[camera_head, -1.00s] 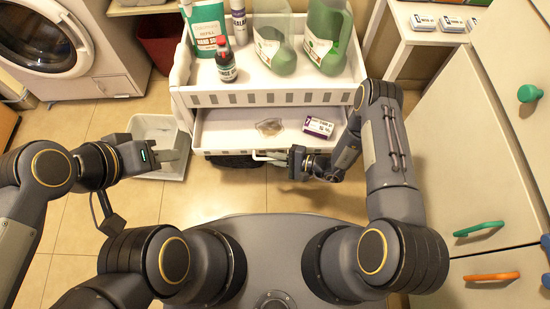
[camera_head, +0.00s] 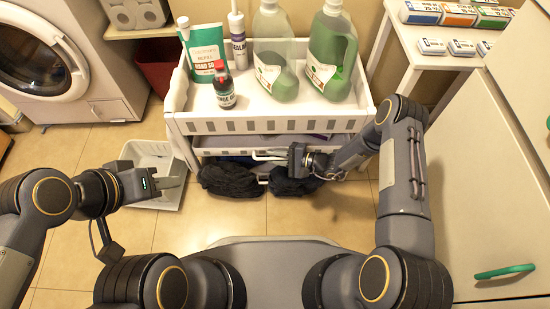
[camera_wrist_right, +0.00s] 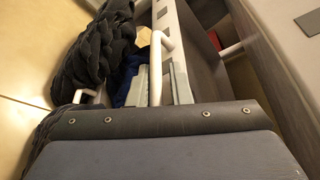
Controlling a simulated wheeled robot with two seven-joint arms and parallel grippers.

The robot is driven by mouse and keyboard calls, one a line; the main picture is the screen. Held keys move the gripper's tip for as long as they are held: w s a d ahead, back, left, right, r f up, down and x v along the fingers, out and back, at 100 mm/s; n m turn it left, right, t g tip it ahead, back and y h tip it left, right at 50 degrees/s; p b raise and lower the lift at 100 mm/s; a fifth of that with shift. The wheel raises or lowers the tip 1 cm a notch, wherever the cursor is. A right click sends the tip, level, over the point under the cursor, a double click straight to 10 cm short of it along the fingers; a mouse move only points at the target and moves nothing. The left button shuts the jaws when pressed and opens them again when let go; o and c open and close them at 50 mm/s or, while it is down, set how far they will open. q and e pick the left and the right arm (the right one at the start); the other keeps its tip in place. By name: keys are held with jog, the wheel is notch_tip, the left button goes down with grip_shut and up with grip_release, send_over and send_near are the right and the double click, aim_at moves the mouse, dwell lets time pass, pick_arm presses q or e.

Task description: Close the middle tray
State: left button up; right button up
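The middle tray (camera_head: 222,152) of the white cart is almost fully under the top shelf in the head view. Only a narrow strip of its inside shows, and most of its contents are hidden. Its white handle (camera_head: 268,155) is on the front. My right gripper (camera_head: 293,158) is at this handle. In the right wrist view the handle (camera_wrist_right: 156,60) passes between the two grey fingers (camera_wrist_right: 160,86), which are close together around it. My left gripper (camera_head: 170,183) is away to the left, over a grey bin; its finger gap is not clear.
Bottles (camera_head: 330,50) and a refill pouch (camera_head: 203,65) stand on the cart's top shelf. Dark cloth (camera_head: 230,180) bulges from below the middle tray. The grey bin (camera_head: 146,150) is on the floor at left. A white cabinet (camera_head: 470,180) stands at right.

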jog(key=p+v, duration=0.2)
jog(key=v, duration=0.5)
jog(key=shift+d+r, duration=0.1)
jog(key=shift+d, duration=0.1)
jog(key=shift+s+d, duration=0.15)
jog(key=shift+d, duration=0.05)
jog(key=shift+s, duration=0.1)
dwell(0.3)
